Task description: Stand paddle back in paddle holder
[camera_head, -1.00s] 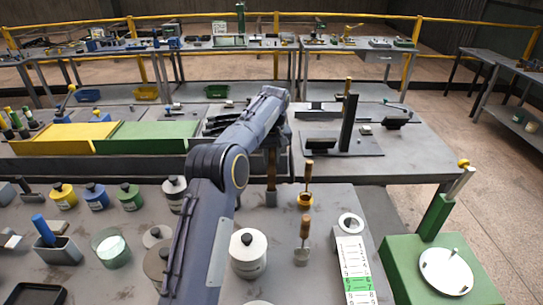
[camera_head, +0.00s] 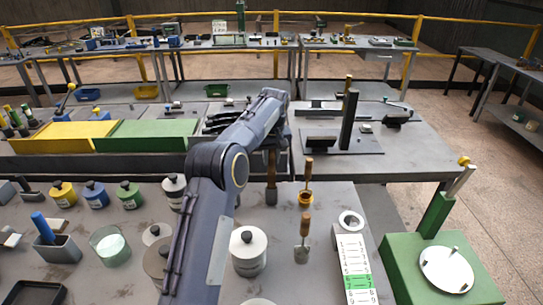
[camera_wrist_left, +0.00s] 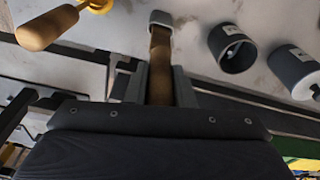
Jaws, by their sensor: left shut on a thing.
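My left gripper (camera_head: 272,146) is shut on a brown wooden paddle (camera_head: 271,166) behind my forearm, above the near table. The paddle points down. In the left wrist view the paddle (camera_wrist_left: 160,55) runs out between the two fingers (camera_wrist_left: 160,88). A small grey block-like piece, which looks like the paddle holder (camera_head: 271,197), is at the paddle's lower end; it also shows in the left wrist view (camera_wrist_left: 160,18). The paddle's end meets it, but I cannot tell how deep it sits. My right gripper is not in view.
A wooden-handled tool in a yellow cup (camera_head: 305,199) and a trowel (camera_head: 303,240) stand close on the right. A black-lidded white jar (camera_head: 174,188) stands to the left. A tall dark post (camera_head: 348,120) is on the table behind.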

